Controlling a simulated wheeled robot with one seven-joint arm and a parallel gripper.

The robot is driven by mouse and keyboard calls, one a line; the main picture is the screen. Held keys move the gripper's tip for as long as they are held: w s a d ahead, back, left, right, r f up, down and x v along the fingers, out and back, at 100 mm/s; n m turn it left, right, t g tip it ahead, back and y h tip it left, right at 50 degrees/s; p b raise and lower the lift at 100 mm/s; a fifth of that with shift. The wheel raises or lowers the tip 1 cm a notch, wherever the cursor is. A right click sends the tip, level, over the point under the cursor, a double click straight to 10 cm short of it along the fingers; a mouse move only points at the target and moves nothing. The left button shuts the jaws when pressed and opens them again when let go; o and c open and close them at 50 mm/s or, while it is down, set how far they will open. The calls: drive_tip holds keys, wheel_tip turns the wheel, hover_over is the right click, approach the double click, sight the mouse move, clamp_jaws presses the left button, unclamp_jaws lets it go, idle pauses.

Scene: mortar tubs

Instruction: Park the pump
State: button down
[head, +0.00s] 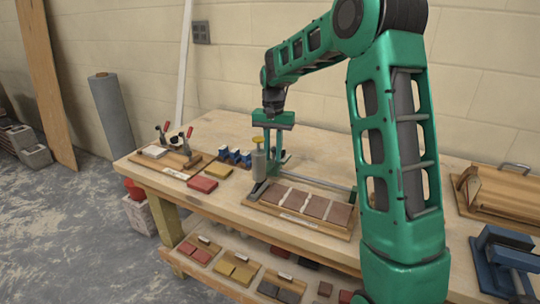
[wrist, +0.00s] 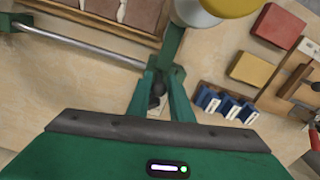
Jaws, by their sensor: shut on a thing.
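The pump, a grey cylinder (head: 258,162) with a yellow round top (head: 257,140), stands upright at the left end of a wooden tray of brown tiles (head: 287,228). In the wrist view its yellow top (wrist: 228,4) shows at the upper edge. A green arm (wrist: 172,45) runs from beside the cylinder toward my gripper, and a metal rod (wrist: 90,47) meets it from the left.
A blue vise (head: 503,262) and wooden box (head: 490,193) stand right. Bench behind my gripper is clear.

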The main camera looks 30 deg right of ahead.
drive_tip(key=shift+w+a+r, duration=0.15)
drive_tip(key=shift+w+r, duration=0.05)
drive_tip(key=shift+w, duration=0.05)
drive_tip(key=c, duration=1.8)
unclamp_jaws()
drive_tip(key=shift+c, duration=0.2)
drive_tip(key=shift+f, duration=0.1)
wheel_tip(320, 180, up, 11)
drive_tip(key=shift+f, duration=0.15)
